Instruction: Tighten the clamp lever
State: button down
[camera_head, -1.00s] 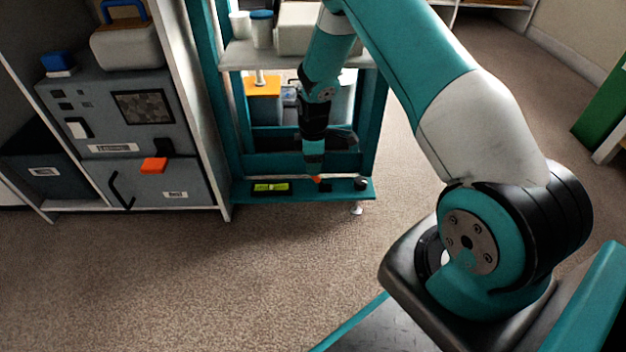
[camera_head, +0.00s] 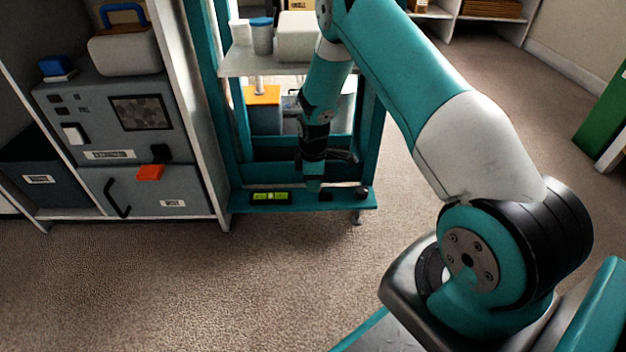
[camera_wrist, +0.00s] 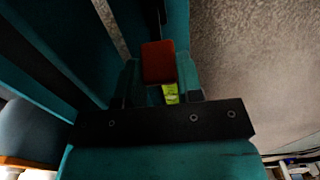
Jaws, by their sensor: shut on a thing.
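The clamp lever (camera_wrist: 158,62) shows in the wrist view as a red-orange block between the two fingertips. My gripper (camera_wrist: 160,80) is shut on it, with one teal finger on each side. In the head view my gripper (camera_head: 313,184) points down at the teal lower rail of the rack, and the lever is hidden behind it there. A yellow-green spirit level (camera_head: 270,197) lies on that rail just left of my gripper. A patch of yellow-green also shows behind the fingers in the wrist view (camera_wrist: 171,94).
The teal rack (camera_head: 240,208) has a shelf (camera_head: 235,66) above with a white cup, a blue-lidded jar (camera_head: 262,38) and a pale box. An orange-topped container (camera_head: 263,97) stands inside. A grey cabinet (camera_head: 165,195) is at left. Carpet in front is clear.

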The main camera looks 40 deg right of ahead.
aim_at(326, 195)
jog(key=shift+d+r, duration=0.1)
jog(key=shift+s+d+r+t+y+p, duration=0.2)
jog(key=shift+t+y+p, duration=0.15)
jog(key=shift+p, duration=0.4)
jog(key=shift+s+d+r+t+y+p, duration=0.25)
jog(key=shift+s+d+t+y+p, duration=0.3)
jog(key=shift+y+p, duration=0.4)
jog(key=shift+s+d+t+y+p, duration=0.3)
jog(key=shift+d+t+y+p, duration=0.25)
jog(key=shift+d+t+y, duration=0.35)
jog(key=shift+s+d+f+t+y+b, duration=0.2)
jog(key=shift+s+d+t+y, duration=0.2)
jog(key=shift+y, duration=0.35)
jog(key=shift+s+d+f+t+y+b, duration=0.15)
jog(key=shift+s+d+t+y, duration=0.15)
jog(key=shift+y, duration=0.45)
jog(key=c, duration=0.8)
grip_release()
jog(key=shift+o, duration=0.2)
